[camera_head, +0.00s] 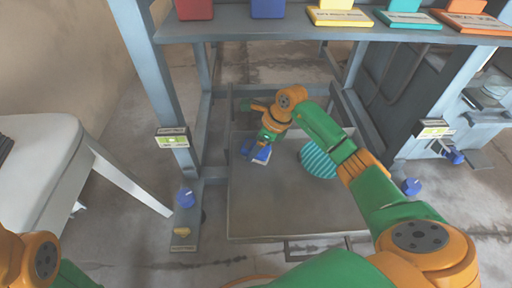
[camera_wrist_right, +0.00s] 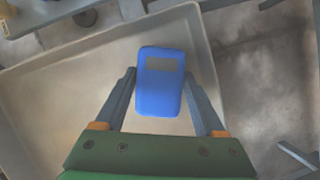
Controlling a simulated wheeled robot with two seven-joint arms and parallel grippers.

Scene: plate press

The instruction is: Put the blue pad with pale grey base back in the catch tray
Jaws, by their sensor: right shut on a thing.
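The blue pad (camera_head: 259,156) shows below my right gripper (camera_head: 264,141) in the head view, with a pale part at its lower edge. In the right wrist view the blue pad (camera_wrist_right: 158,98) sits between the two fingers of my right gripper (camera_wrist_right: 160,75), which is shut on it. The catch tray (camera_head: 285,212) is a wide, shallow grey tray. The pad is over its back left part; I cannot tell whether it touches the tray floor. The tray (camera_wrist_right: 60,105) also shows behind the pad in the right wrist view. My left gripper is out of view.
A teal striped round thing (camera_head: 318,160) is at the tray's back right, partly behind my right arm. A shelf (camera_head: 270,32) with several coloured pads crosses above. Frame posts (camera_head: 172,95) flank the tray. A pale table (camera_head: 40,165) stands at left. The tray's front is clear.

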